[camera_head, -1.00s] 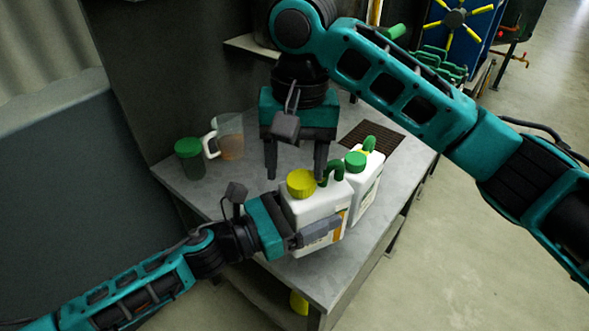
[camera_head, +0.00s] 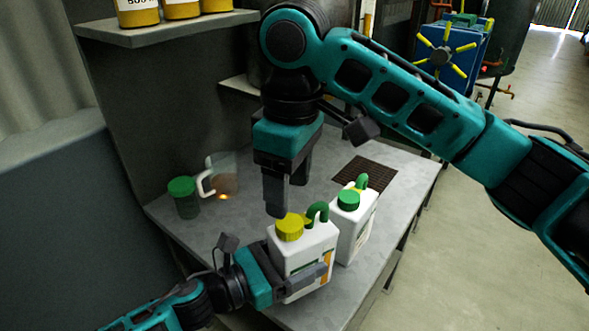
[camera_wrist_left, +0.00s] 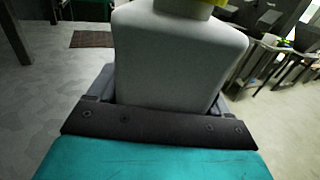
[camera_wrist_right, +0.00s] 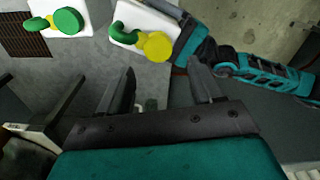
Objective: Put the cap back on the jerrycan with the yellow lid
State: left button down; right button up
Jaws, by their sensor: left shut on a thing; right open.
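The white jerrycan (camera_head: 303,248) with the yellow lid (camera_head: 289,226) and a green handle stands at the front of the table. The lid sits on its neck. My left gripper (camera_head: 300,284) is shut on the jerrycan's lower body; the left wrist view shows the can body (camera_wrist_left: 178,55) between its fingers. My right gripper (camera_head: 285,192) points down just above and behind the yellow lid, open and empty. In the right wrist view the yellow lid (camera_wrist_right: 157,46) lies beyond the open fingers, not between them.
A second white jerrycan (camera_head: 352,232) with a green lid (camera_head: 348,200) stands close at the right. A green-lidded jar (camera_head: 184,198) and a clear jug (camera_head: 223,174) stand at the back left. A dark grate (camera_head: 365,174) lies at the back right of the table.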

aim_at(296, 227)
jog(key=n, duration=0.3)
jog(key=r+n, duration=0.1)
jog(key=n, duration=0.2)
jog(key=shift+s+d, duration=0.1)
jog(key=shift+s, duration=0.1)
jog(key=n, duration=0.4)
jog(key=shift+s+d+r, duration=0.1)
jog(key=shift+r, duration=0.15)
jog(key=n, duration=0.3)
jog(key=r+n, duration=0.1)
jog(key=n, duration=0.6)
jog(key=shift+s+d+r+h, duration=0.15)
jog(key=shift+s+d+h, duration=0.05)
jog(key=shift+s+h, duration=0.15)
jog(key=f, duration=0.8)
jog(key=shift+w, duration=0.25)
